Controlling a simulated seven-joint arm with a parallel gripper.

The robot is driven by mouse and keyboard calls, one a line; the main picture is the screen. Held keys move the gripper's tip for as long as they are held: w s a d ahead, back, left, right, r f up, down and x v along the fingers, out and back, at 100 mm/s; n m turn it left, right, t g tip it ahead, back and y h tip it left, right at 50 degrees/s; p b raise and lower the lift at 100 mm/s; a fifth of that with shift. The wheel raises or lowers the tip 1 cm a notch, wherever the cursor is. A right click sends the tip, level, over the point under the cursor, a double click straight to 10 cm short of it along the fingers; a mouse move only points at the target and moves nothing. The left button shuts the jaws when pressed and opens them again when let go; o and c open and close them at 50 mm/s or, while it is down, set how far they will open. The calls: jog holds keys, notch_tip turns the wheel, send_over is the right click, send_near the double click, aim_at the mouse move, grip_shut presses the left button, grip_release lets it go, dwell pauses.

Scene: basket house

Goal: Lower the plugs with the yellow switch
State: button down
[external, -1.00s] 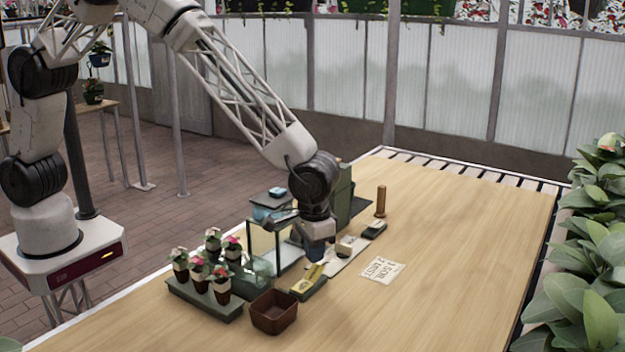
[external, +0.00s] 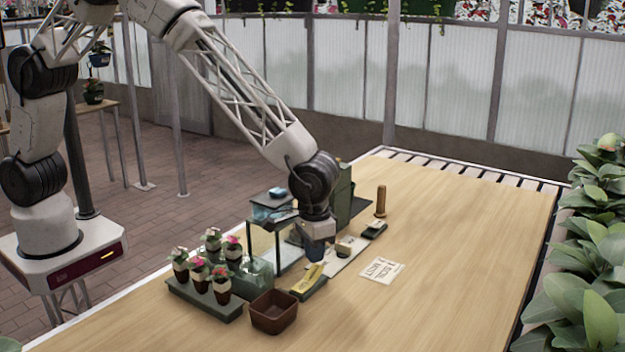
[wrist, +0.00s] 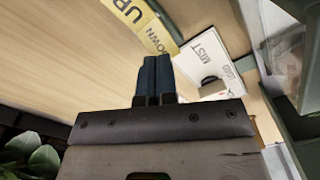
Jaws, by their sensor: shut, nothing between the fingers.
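The yellow switch (external: 307,277) is a yellow strip on a dark green base on the table, beside a brown pot. In the wrist view the yellow switch (wrist: 148,24) shows the words UP and DOWN at the top. My gripper (external: 317,256) is just above and behind the switch, its dark blue fingers together and empty. In the wrist view my gripper (wrist: 155,62) has its tips close to the DOWN end; I cannot tell whether they touch. Several potted flowering plants, probably the plugs (external: 209,272), stand on a dark tray (external: 205,305) to the left.
A glass case (external: 270,242) stands behind my gripper. A white plate marked MIST (wrist: 203,60) with a beige block (wrist: 213,87) lies to the right of the switch. A brown square pot (external: 273,312) stands in front.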

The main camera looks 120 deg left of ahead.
aim_at(315, 270)
jog(key=shift+f, duration=1.55)
dwell(1.6)
jog(key=shift+r, duration=3.55)
